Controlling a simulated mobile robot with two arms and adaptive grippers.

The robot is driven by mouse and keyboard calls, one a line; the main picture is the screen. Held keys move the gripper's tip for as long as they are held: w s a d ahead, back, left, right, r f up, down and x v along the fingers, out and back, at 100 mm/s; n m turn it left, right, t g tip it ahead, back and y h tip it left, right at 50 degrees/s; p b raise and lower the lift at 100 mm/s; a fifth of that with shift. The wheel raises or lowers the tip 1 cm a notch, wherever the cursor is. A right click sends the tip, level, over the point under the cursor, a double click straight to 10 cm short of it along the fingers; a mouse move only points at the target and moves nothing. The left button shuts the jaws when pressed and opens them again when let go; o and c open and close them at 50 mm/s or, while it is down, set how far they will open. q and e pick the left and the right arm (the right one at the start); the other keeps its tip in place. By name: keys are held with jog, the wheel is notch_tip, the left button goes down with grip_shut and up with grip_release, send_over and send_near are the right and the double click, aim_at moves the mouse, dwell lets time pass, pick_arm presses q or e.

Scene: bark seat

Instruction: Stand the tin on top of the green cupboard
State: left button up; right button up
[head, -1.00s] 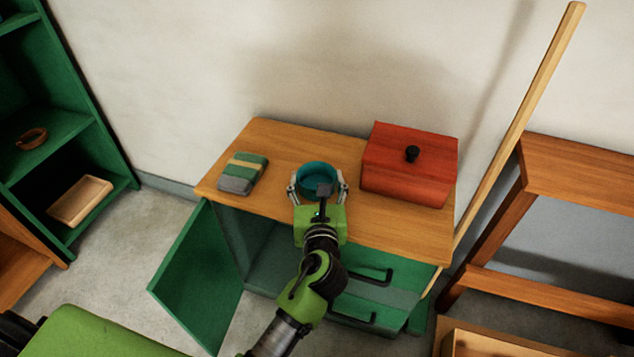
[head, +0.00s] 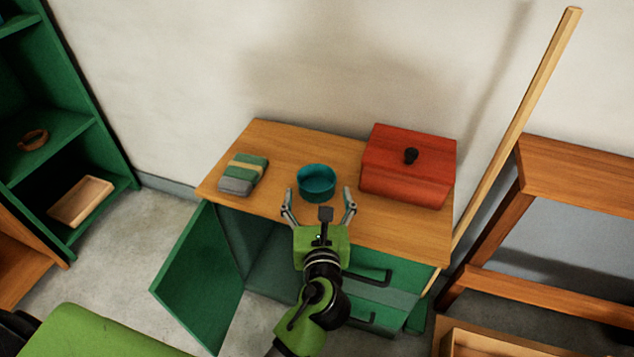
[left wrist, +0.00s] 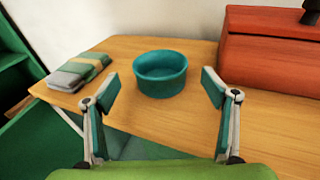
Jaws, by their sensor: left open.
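The tin, a round teal open-topped container (head: 317,184), stands upright on the wooden top of the green cupboard (head: 270,140). It also shows in the left wrist view (left wrist: 160,75). My left gripper (head: 319,199) is open and empty, just in front of the tin. Its fingers are spread wide and apart from the tin, which shows beyond and between the fingertips in the left wrist view (left wrist: 157,88). The cupboard's left door (head: 200,285) hangs open. My right gripper is not in view.
A red box with a black knob (head: 405,165) stands right of the tin on the cupboard. A folded striped cloth (head: 243,174) lies to its left. A wooden pole (head: 515,135) leans at the right beside a wooden bench frame (head: 575,165). Green shelves (head: 60,145) stand at the left.

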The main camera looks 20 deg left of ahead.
pick_arm(q)
jog(key=v, duration=0.4)
jog(key=s+a+f+n+g+h, duration=0.1)
jog(key=s+a+f+n+g, duration=0.65)
jog(key=s+f+n, duration=0.65)
jog(key=s+d+f+n+g+h, duration=0.1)
jog(key=s+n+g+h, duration=0.3)
jog(key=n, duration=1.2)
jog(key=s+f, duration=0.1)
jog(key=s, duration=0.3)
jog(key=shift+s+f+h+p, duration=0.2)
jog(key=shift+h+p, duration=0.15)
jog(key=shift+h, duration=0.05)
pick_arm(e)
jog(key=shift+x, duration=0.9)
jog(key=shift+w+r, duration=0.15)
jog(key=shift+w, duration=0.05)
pick_arm(q)
jog(key=shift+w, duration=0.1)
